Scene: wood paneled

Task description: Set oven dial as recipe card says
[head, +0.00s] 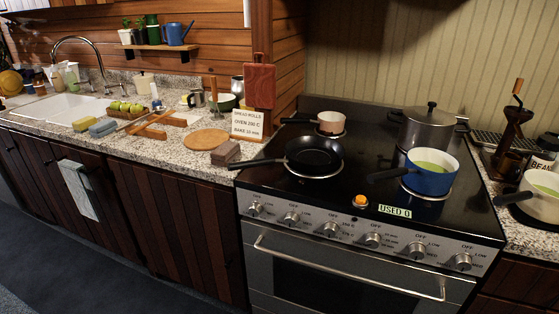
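The white recipe card (247,124) stands on the counter left of the stove; it reads "BREAD ROLLS", an oven line that looks like "200 C", and a bake line that looks like "10 min". The stove's front panel carries a row of silver dials, among them one at the left end (255,208), a middle one (331,229) with small temperature-like marks, one right of it (373,240) and one at the right end (463,262). "OFF" is printed above dials. Their pointer settings are too small to read surely. Neither gripper is in view.
A black frying pan (314,156), a white saucepan (331,122), a grey pot (425,127) and a blue pan (432,171) stand on the cooktop. The oven handle (345,269) runs below the dials. A "USED 0" label (395,211) sits near the cooktop's front edge.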

